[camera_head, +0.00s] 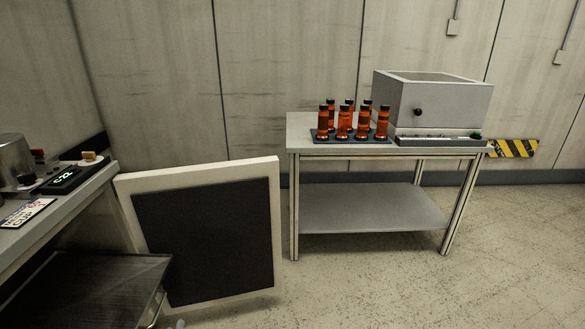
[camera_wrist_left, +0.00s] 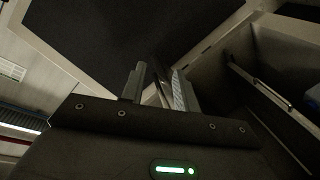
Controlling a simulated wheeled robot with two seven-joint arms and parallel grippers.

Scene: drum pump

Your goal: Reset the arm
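My left gripper (camera_wrist_left: 159,85) shows in the left wrist view, with its two grey fingers standing apart. Nothing is clearly held in the gap between them; a pale edge shows behind it. A dark panel with a pale frame (camera_wrist_left: 105,35) fills the background beyond the fingers. In the head view, a similar panel, a dark square in a cream frame (camera_head: 208,240), leans beside the left bench. Neither arm can be made out clearly in the head view, and my right gripper is not seen.
A metal table (camera_head: 370,208) at the back holds several orange bottles (camera_head: 343,122) in a dark rack and a grey box (camera_head: 440,105). A bench (camera_head: 60,205) with a small display (camera_head: 63,178) stands at left. The floor at right is clear.

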